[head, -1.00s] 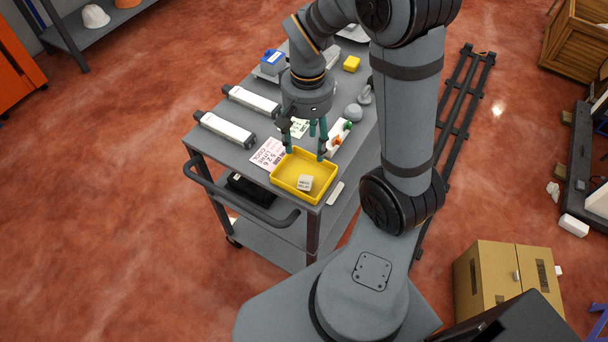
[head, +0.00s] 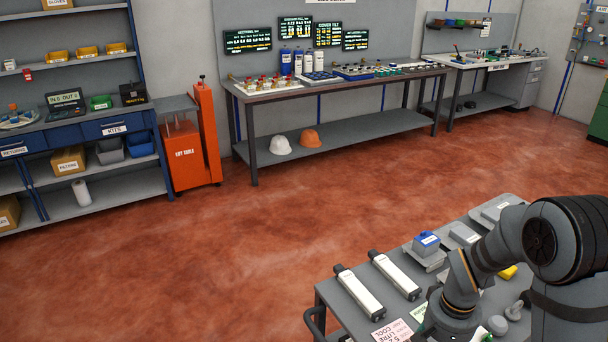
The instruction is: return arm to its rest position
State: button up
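My arm comes in from the right edge of the head view and bends down over the grey cart (head: 341,298). The body of my gripper (head: 450,322) shows at the bottom edge, over the near part of the cart top. Its fingers are below the picture, so whether it is open, shut or holding something is hidden.
Two white cylinders, one on the left (head: 359,292) and one on the right (head: 395,276), lie on the cart near a blue-topped box (head: 426,243). Printed cards (head: 392,332) lie beside my gripper. The red floor is open up to the workbench (head: 335,88) and orange lift table (head: 188,155).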

notch_tip(320, 180, down, 6)
jog(key=shift+s+r, duration=0.1)
jog(key=shift+s, duration=0.05)
notch_tip(320, 180, up, 6)
jog(key=p, duration=0.3)
jog(key=shift+f+p, duration=0.25)
jog(key=shift+p, duration=0.05)
